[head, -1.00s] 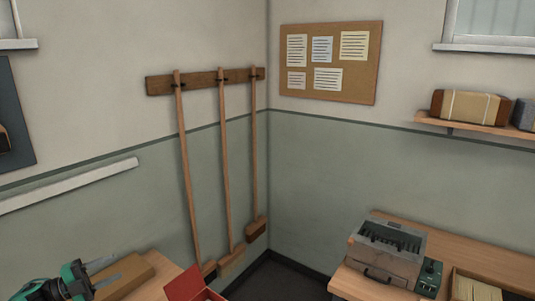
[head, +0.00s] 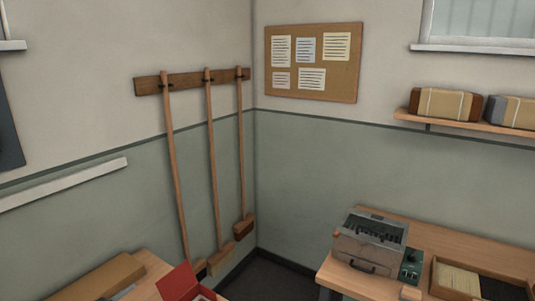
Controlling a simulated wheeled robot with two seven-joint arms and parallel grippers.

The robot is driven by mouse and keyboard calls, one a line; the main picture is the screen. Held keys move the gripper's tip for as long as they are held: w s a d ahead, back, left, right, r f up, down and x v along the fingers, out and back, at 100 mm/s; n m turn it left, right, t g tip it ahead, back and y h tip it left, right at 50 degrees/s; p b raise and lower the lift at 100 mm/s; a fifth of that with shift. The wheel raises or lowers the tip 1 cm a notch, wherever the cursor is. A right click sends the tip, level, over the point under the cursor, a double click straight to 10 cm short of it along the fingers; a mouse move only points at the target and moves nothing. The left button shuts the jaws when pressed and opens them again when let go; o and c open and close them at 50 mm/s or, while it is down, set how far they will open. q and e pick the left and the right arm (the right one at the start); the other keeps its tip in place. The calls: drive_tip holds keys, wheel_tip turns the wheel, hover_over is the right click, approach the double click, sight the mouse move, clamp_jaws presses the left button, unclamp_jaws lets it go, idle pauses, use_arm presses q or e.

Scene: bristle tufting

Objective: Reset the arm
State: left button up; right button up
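Neither of my grippers can be made out in the head view now. No part of my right arm shows. My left arm is out of the picture at the lower left, where a long brown block (head: 98,277) lies on the wooden bench. Whether either gripper is open or holds anything is hidden.
A red open-lidded box (head: 178,281) stands at the bottom. A grey machine (head: 370,241) and a wooden tray (head: 433,277) stand on the right bench (head: 450,241). Long-handled brushes hang from a wall rack (head: 190,80). A shelf (head: 470,123) holds wrapped blocks.

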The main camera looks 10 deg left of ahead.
use_arm(q)
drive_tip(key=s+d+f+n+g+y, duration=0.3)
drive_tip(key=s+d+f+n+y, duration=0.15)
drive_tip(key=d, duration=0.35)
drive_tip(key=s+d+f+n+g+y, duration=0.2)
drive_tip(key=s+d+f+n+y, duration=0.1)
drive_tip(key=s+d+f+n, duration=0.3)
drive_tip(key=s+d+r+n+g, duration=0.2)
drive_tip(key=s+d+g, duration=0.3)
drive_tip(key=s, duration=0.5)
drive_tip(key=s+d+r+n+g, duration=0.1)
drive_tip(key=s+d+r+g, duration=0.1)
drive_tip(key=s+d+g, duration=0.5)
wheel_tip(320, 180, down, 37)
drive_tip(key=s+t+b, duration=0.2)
drive_tip(key=b, duration=0.5)
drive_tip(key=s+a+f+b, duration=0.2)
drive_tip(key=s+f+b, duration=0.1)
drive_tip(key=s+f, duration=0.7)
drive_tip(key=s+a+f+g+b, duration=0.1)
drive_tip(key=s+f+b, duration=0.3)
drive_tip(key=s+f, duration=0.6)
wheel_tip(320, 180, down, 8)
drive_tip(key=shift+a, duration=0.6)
